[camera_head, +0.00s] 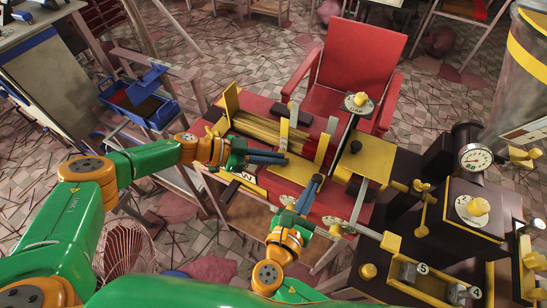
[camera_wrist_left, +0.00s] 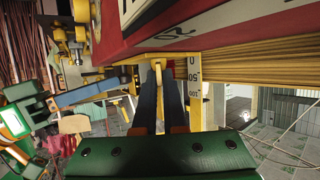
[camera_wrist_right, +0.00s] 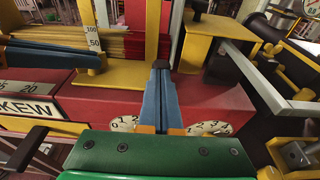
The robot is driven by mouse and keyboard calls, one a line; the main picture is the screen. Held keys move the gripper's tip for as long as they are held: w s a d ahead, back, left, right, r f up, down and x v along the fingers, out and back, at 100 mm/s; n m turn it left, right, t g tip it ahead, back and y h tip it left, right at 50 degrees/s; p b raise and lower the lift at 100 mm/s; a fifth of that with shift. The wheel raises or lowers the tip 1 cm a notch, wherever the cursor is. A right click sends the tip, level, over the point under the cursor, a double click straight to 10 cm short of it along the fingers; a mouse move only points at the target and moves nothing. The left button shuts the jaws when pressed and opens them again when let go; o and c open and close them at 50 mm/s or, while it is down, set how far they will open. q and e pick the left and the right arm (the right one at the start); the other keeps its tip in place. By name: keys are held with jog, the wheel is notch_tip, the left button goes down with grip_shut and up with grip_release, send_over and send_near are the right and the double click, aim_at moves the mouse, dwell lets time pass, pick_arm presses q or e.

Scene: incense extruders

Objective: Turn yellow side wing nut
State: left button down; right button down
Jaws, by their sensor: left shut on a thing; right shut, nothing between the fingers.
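My left gripper (camera_head: 284,157) is at the red machine (camera_head: 255,109), near the foot of the yellow upright scale (camera_head: 284,134). In the left wrist view its blue fingers (camera_wrist_left: 160,75) are shut on a narrow yellow piece; the fingers hide most of it, and I cannot tell whether it is the side wing nut. My right gripper (camera_wrist_right: 161,66) is shut and empty.
Long yellow sticks (camera_head: 262,128) lie in the machine behind the left gripper. A dial with a yellow knob (camera_head: 360,99) and a yellow plate (camera_head: 365,160) are to the right. A dark machine with a gauge (camera_head: 474,157) stands further right. A red chair (camera_head: 362,50) is behind.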

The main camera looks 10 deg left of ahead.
pick_arm(q)
jog(key=shift+m+g, duration=0.5)
jog(key=shift+g, duration=0.1)
jog(key=c, duration=1)
grip_release()
jog(key=shift+a, duration=0.1)
jog(key=v, duration=1.2)
jog(key=shift+o, duration=0.3)
